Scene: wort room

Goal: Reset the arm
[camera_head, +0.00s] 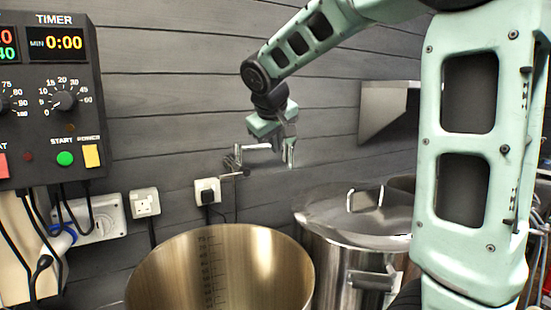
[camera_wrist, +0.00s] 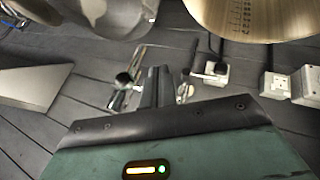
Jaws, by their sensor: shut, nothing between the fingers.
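My arm reaches in from the upper right, its pale green links bent at a dark joint. My gripper (camera_head: 290,155) hangs in the air in front of the grey plank wall, above and behind the pots, with its fingers pointing down. In the wrist view, its dark fingers (camera_wrist: 156,80) lie close together, shut with nothing between them. They appear near small metal wall fittings (camera_wrist: 124,82); I cannot tell the distance between them.
An open steel pot (camera_head: 150,285) stands in front, beside a lidded pot (camera_head: 318,215) at right. A timer panel (camera_head: 52,100), sockets (camera_head: 145,203) and cables are at left. Metal pipework (camera_head: 234,163) is on the wall near my gripper. A steel hood (camera_head: 385,110) sticks out at right.

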